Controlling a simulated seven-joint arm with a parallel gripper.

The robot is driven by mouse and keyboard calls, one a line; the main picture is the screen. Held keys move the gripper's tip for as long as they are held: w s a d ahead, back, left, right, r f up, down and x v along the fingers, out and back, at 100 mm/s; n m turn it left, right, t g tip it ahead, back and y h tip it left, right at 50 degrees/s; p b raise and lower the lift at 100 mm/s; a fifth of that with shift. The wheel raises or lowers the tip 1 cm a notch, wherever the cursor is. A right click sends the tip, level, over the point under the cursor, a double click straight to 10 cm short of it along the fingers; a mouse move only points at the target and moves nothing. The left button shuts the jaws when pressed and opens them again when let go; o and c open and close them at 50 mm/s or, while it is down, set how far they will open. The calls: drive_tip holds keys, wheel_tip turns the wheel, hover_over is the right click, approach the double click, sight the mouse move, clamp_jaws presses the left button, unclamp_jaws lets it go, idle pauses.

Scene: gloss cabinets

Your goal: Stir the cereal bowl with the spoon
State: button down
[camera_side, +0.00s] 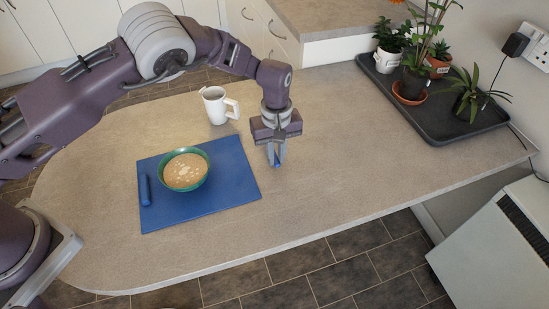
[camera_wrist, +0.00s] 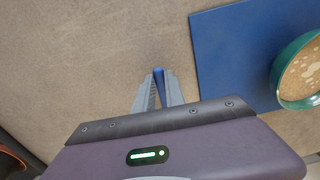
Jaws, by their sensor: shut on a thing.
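A green bowl (camera_side: 186,170) of pale brown cereal with light flakes stands on a blue mat (camera_side: 225,180). The bowl (camera_wrist: 300,75) and mat (camera_wrist: 225,60) also show at the right of the wrist view. My gripper (camera_side: 275,158) is over bare counter, right of the mat and apart from the bowl. In the wrist view my gripper (camera_wrist: 158,88) is shut on a narrow blue piece (camera_wrist: 159,76), which looks like the spoon's handle. The spoon's far end is hidden, and I cannot tell whether it touches the counter.
A short blue bar (camera_side: 145,190) lies at the mat's left edge. A white mug (camera_side: 216,108) with a dark drink stands behind the mat. A dark tray (camera_side: 440,120) of potted plants is at the back right. Counter is clear between my gripper and the tray.

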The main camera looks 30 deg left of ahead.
wheel_tip(320, 180, up, 25)
drive_tip(key=h, duration=0.1)
drive_tip(key=s+a+f+g+h, duration=0.1)
drive_tip(key=s+a+f+h, duration=0.1)
drive_tip(key=a+f, duration=0.15)
drive_tip(key=s+a+f+n+g+h, duration=0.1)
drive_tip(key=s+a+f, duration=0.1)
drive_tip(key=a, duration=0.3)
drive_tip(key=s+a+f+g+h, duration=0.1)
drive_tip(key=a+f+h, duration=0.1)
drive_tip(key=a, duration=0.3)
drive_tip(key=s+a+r+n+t+h, duration=0.1)
drive_tip(key=s+a+r+n+h, duration=0.1)
drive_tip(key=s+a+r+h, duration=0.3)
drive_tip(key=s+a+r+n+h, duration=0.2)
drive_tip(key=s+h, duration=0.3)
drive_tip(key=s, duration=0.1)
wheel_tip(320, 180, down, 14)
drive_tip(key=shift+a+r+h, duration=0.15)
drive_tip(key=shift+h, duration=0.25)
